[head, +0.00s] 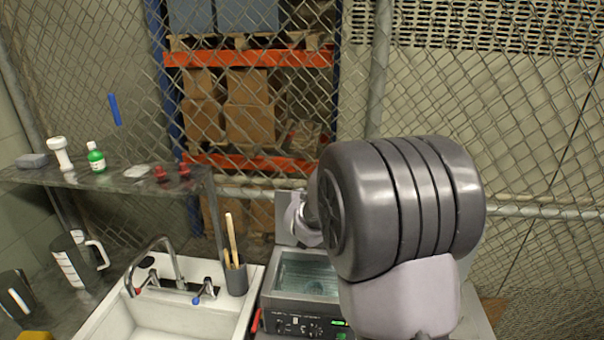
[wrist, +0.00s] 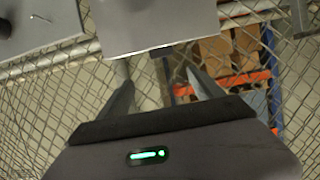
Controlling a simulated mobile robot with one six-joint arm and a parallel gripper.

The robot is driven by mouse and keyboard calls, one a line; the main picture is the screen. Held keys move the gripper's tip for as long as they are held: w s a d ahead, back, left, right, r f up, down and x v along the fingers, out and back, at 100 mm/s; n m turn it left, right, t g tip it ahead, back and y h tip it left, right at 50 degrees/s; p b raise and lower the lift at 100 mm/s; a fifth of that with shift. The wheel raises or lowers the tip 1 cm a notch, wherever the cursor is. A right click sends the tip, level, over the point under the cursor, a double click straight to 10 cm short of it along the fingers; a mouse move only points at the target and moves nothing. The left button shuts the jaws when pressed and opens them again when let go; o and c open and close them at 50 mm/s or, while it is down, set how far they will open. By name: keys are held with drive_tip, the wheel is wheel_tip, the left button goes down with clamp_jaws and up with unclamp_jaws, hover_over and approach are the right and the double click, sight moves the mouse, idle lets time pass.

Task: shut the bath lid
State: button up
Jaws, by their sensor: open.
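The bath (head: 303,290) is a grey metal tank with a control panel and a green display on its front. Its top is open and clear liquid shows inside. The bath lid (head: 284,222) is a grey panel standing raised at the back of the bath, partly hidden by my arm. In the wrist view the lid (wrist: 158,22) appears as a flat grey plate at the top, just beyond my fingertips. My gripper (wrist: 160,78) is open, with nothing between its fingers. I cannot tell whether it touches the lid. My arm hides the gripper in the head view.
A white sink (head: 165,322) with a tap (head: 158,262) lies left of the bath. A grey cup with wooden-handled tools (head: 236,278) stands between them. A chain-link fence (head: 520,150) closes off the back.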

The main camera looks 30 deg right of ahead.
drive_tip(key=x, duration=0.8)
drive_tip(key=p+x, duration=0.1)
drive_tip(key=x, duration=0.7)
drive_tip(key=shift+w+a+f, duration=0.15)
drive_tip(key=shift+a, duration=0.1)
clamp_jaws()
